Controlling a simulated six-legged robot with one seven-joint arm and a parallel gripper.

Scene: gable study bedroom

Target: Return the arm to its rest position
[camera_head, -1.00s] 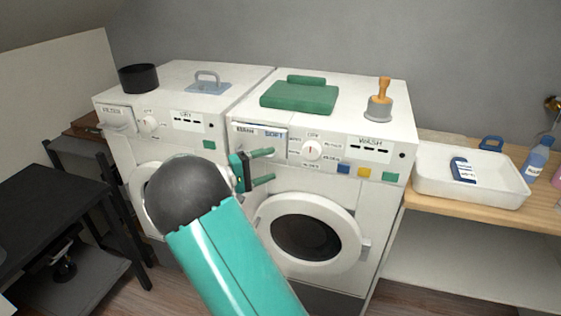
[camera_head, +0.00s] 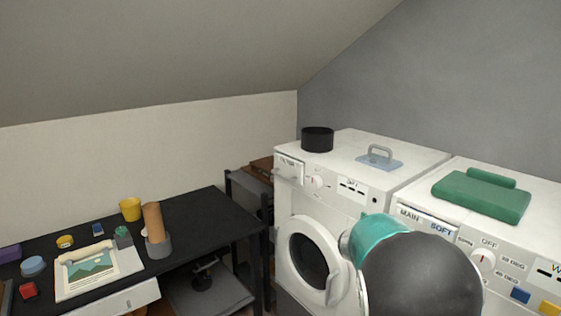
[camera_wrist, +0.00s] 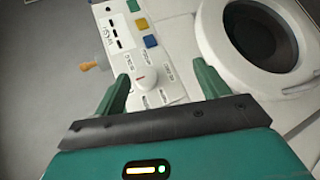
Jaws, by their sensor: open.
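My arm shows in the head view as a teal link and a large dark ball joint at the lower right, in front of the washing machine (camera_head: 520,238). My gripper's fingers are hidden there. In the wrist view my gripper (camera_wrist: 162,75) is open, its two green fingers apart with nothing between them. Beyond the fingers lie the washer's control panel, its white dial (camera_wrist: 145,78) and the round door (camera_wrist: 262,35). The distance to the panel is hard to tell.
The dryer (camera_head: 335,205) stands left of the washer, with a black pot (camera_head: 317,139) on top. A green folded cloth (camera_head: 480,200) lies on the washer. A black desk (camera_head: 205,225) at left carries a yellow cup (camera_head: 130,208), a picture sheet (camera_head: 112,278) and several small items.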

